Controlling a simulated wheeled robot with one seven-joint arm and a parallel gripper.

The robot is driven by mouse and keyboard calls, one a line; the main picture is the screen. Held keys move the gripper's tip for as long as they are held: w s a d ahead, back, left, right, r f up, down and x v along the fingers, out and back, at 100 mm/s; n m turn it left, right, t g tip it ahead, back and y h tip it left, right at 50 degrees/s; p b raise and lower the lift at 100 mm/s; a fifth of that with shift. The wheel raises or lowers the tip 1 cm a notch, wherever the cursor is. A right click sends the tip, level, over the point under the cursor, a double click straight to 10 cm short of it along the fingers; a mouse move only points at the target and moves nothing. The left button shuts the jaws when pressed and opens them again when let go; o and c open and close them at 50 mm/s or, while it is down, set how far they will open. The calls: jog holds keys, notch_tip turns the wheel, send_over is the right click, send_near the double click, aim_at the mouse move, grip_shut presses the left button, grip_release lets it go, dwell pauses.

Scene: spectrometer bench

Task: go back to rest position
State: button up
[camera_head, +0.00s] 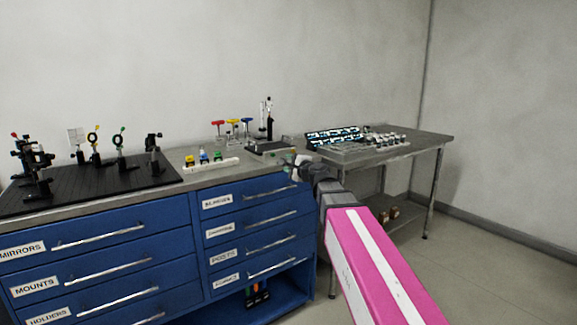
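My arm with its pink and white link (375,265) reaches from the lower right up toward the middle of the view. My gripper (294,168) is at its far end, in front of the right end of the blue drawer bench (185,238). The gripper is small and dark here, and its fingers cannot be made out clearly. I cannot tell whether it holds anything or touches the bench edge.
A black optical board (95,192) with several mounted optics covers the bench's left. A white rack (211,165), small bottles and coloured-handled tools (233,128) stand near its middle. A metal table (425,142) at right carries an open case (333,138). Floor (490,270) at right is clear.

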jog(key=s+d+f+n+g+h, duration=0.2)
jog(key=s+f+n+g, duration=0.25)
jog(key=f, duration=0.75)
jog(key=s+d+f+n+g+h, duration=0.1)
jog(key=s+d+f+n+g, duration=0.3)
jog(key=f, duration=0.8)
jog(key=s+d+f+n+g+h, duration=0.2)
jog(key=s+d+f, duration=0.3)
jog(key=s+f, duration=0.3)
jog(key=s+d+f+n+g+h, duration=0.3)
jog(key=s+d+f+g+h, duration=0.1)
jog(key=s+f, duration=0.4)
jog(key=shift+s+d+f+h, duration=0.2)
jog(key=shift+d+f+h, duration=0.35)
jog(key=shift+d, duration=0.7)
